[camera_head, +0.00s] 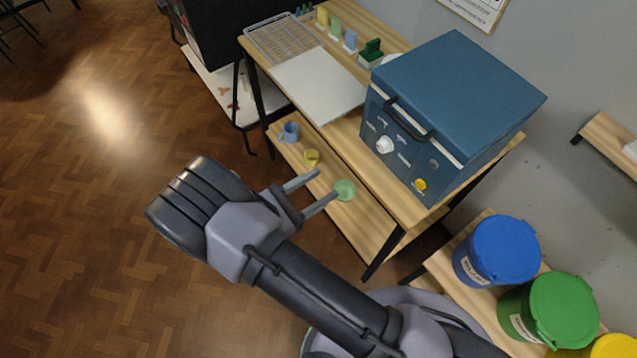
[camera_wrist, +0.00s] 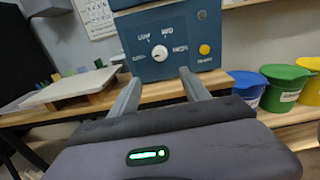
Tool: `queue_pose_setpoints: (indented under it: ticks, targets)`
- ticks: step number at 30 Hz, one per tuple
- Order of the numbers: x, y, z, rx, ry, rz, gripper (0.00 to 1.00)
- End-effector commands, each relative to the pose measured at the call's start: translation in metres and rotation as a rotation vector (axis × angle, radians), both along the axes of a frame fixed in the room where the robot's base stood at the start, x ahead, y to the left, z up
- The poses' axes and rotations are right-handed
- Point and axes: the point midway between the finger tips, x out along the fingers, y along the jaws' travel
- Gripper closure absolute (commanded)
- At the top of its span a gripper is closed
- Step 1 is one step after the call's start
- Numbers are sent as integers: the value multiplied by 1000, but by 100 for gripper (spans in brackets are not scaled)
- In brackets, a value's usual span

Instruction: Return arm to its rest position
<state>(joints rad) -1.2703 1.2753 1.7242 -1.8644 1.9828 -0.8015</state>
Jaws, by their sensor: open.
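My gripper (camera_head: 312,193) is open and empty, held in the air in front of the wooden table. Its two fingers also show in the wrist view (camera_wrist: 160,92), apart, with nothing between them, pointing towards the blue kiln-like box. My arm reaches up from the lower right of the head view, bent at the wrist. In the head view the fingertips overlap the lower shelf, near a green round dish (camera_head: 344,190) and a small yellow cup (camera_head: 312,157); they look apart from both.
A blue box with a dial (camera_head: 455,95) and a white board (camera_head: 318,84) stand on the table (camera_head: 400,195). A blue mug (camera_head: 289,132) is on the lower shelf. Blue (camera_head: 497,250) and green (camera_head: 550,308) buckets stand at right. The floor at left is clear.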

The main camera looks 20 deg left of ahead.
Motion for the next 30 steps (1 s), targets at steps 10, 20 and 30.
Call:
queue_pose_setpoints:
  ticks: [10,20,30]
  targets:
    - [18,-45,38,201,6,-253,45]
    - [-49,-203,134,1332,-281,-1320,45]
    - [-89,-213,188,-2409,937,1770,45]
